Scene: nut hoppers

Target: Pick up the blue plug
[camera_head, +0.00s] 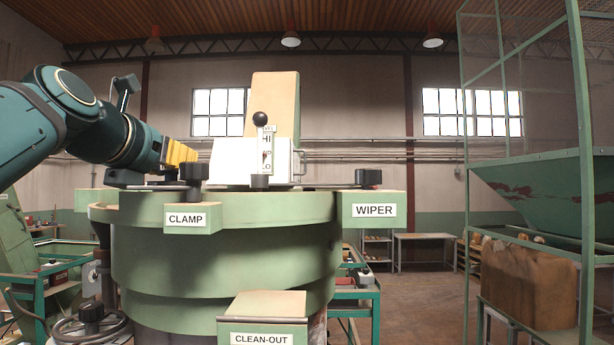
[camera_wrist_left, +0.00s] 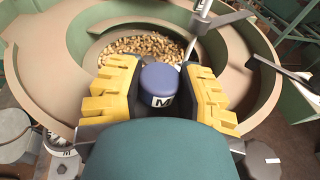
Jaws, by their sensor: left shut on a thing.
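The blue plug (camera_wrist_left: 160,82), a round-topped piece with a white label marked M, shows in the left wrist view between the yellow fingers of my left gripper (camera_wrist_left: 163,88). The gripper is shut on it. Below the plug's head I cannot see what it touches. In the head view my left gripper (camera_head: 180,153) reaches in from the left above the rim of the green round hopper bowl (camera_head: 225,240). The plug cannot be made out there. My right gripper is not in view.
Nuts (camera_wrist_left: 150,45) lie inside the bowl. The CLAMP block (camera_head: 190,218) and WIPER block (camera_head: 370,210) stick out from its rim. A white panel with a black-knobbed lever (camera_head: 260,120) stands behind the rim. A caged green hopper (camera_head: 545,190) stands at right.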

